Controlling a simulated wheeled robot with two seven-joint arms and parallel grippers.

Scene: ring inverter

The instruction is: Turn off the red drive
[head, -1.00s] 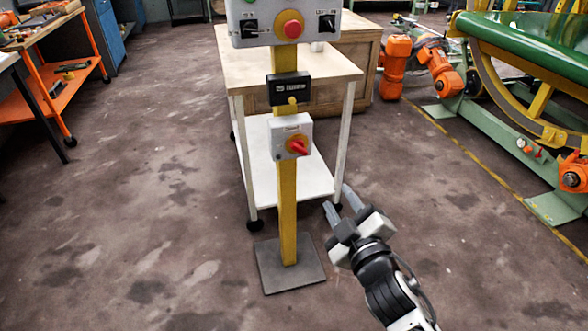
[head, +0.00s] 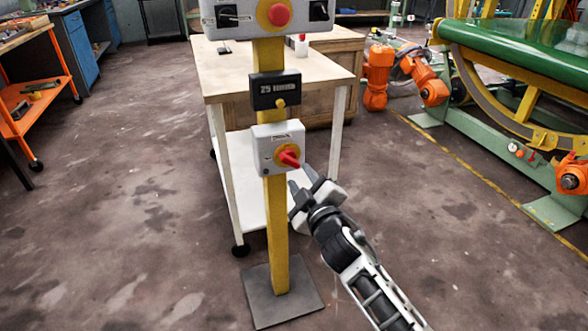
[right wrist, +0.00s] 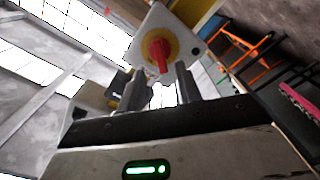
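The red drive switch is a red rotary handle (head: 289,158) on a yellow disc, on a grey box (head: 265,150) fixed to the yellow post. In the right wrist view the red handle (right wrist: 159,54) shows just beyond the fingers. My right gripper (head: 304,180) is just below and right of the handle in the head view. Its two fingers are apart with nothing between them, and it looks clear of the handle. In the right wrist view the gripper (right wrist: 158,82) points toward the box. My left gripper is not in view.
The post's base plate (head: 283,292) lies on open floor. Green machinery (head: 510,60) stands at the right.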

